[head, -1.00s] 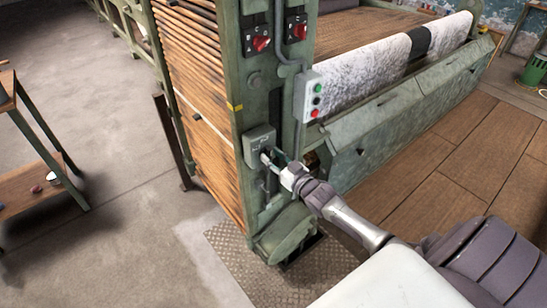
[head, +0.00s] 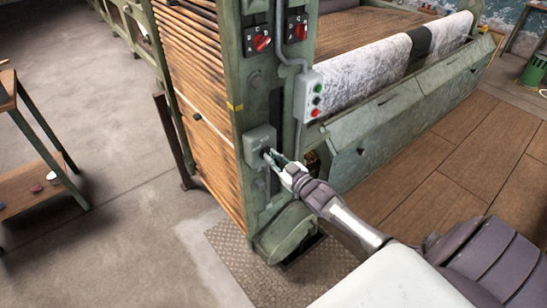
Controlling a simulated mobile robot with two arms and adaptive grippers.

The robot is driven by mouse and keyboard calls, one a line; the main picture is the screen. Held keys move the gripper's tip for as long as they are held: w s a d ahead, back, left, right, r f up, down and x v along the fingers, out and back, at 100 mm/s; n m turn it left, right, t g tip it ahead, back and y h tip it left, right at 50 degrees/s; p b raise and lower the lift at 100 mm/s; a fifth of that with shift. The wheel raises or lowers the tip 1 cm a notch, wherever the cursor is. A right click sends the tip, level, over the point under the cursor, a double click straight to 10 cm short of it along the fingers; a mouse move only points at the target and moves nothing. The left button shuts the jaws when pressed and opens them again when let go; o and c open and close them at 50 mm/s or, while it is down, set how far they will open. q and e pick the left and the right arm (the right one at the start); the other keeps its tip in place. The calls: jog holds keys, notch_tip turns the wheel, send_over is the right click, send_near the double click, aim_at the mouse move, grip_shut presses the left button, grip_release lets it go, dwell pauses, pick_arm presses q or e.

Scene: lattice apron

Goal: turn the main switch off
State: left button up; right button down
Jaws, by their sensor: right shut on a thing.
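The main switch is a small grey-green box (head: 260,141) low on the green machine post in the head view. My right gripper (head: 270,156) is at the box's lower front, shut on the switch handle. The fingers hide most of the handle, so its exact position is hard to tell. My left gripper is not in view.
A wooden shelf cart (head: 28,197) stands at the left. Open floor lies between.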

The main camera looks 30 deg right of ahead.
jog(key=shift+a+f+n+b, duration=0.2)
jog(key=shift+n+b, duration=0.5)
jog(key=shift+n, duration=1.85)
jog(key=shift+a+f+n+b, duration=0.15)
jog(key=shift+n+b, duration=0.5)
jog(key=shift+n, duration=1.85)
jog(key=shift+a+f+n+b, duration=0.2)
jog(key=shift+n+b, duration=0.5)
jog(key=shift+n, duration=1.85)
jog(key=shift+s+d, duration=0.1)
jog(key=c, duration=1.2)
grip_release()
jog(key=s, duration=0.8)
jog(key=s+d, duration=0.1)
jog(key=s, duration=0.3)
